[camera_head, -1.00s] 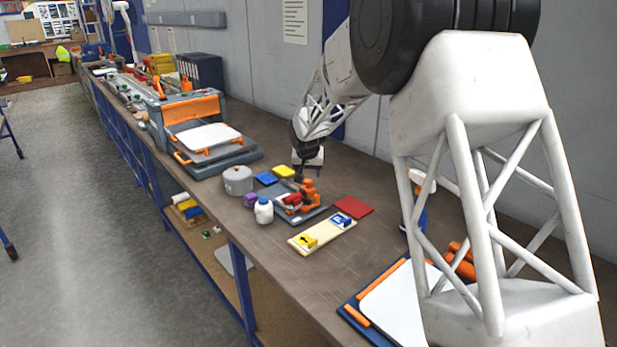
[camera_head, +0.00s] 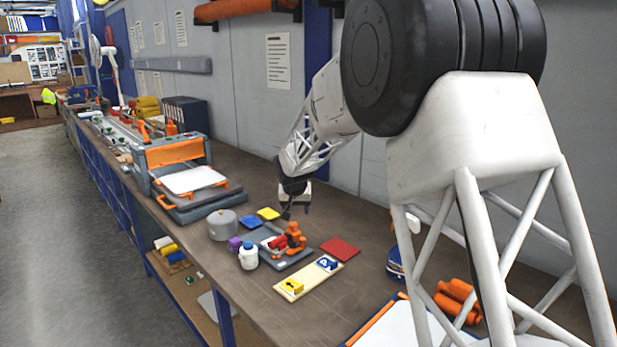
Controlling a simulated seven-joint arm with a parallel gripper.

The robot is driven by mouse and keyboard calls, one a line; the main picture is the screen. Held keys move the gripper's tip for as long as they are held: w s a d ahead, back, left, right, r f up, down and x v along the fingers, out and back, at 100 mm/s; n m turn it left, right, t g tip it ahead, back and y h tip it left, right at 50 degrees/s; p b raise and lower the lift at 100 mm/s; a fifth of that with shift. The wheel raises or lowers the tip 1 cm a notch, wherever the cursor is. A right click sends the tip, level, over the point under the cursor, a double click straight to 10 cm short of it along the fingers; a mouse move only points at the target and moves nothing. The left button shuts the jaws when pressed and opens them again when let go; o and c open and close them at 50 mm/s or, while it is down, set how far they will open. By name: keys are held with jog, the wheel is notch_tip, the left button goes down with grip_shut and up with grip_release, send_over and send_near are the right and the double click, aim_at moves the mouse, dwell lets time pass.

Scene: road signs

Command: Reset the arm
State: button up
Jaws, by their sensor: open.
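My gripper (camera_head: 287,214) hangs at the end of my arm above the workbench (camera_head: 340,215), near the back of a grey tray (camera_head: 275,265) that bears red and orange parts. Its jaws are open, and I see nothing held between them. The fingertips are small and dark in this view. A cream board (camera_head: 312,284) with a small yellow sign and a small blue sign lies in front of the tray.
A red plate (camera_head: 340,249), blue plate (camera_head: 250,221) and yellow plate (camera_head: 268,213) lie around the tray. A grey pot (camera_head: 222,224), purple block (camera_head: 235,243) and white bottle (camera_head: 248,257) stand to its left. An orange-and-grey machine (camera_head: 180,165) is further back.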

jog(key=s+d+r, duration=0.4)
jog(key=s+d, duration=0.2)
jog(key=s, duration=0.3)
jog(key=s+d+r, duration=0.4)
jog(key=s+d, duration=0.1)
jog(key=s, duration=0.4)
jog(key=s+d+r, duration=0.4)
jog(key=s+d, duration=0.2)
jog(key=s, duration=0.3)
jog(key=s+d+f, duration=0.1)
jog(key=s+d, duration=0.1)
jog(key=s, duration=0.8)
jog(key=s+d+f+g, duration=0.1)
jog(key=s+d, duration=0.2)
jog(key=s, duration=0.7)
jog(key=s+d+f, duration=0.1)
jog(key=s+d, duration=0.1)
jog(key=s, duration=0.9)
jog(key=shift+d+f+g, duration=0.25)
jog(key=shift+f+g, duration=0.05)
jog(key=shift+g, duration=0.1)
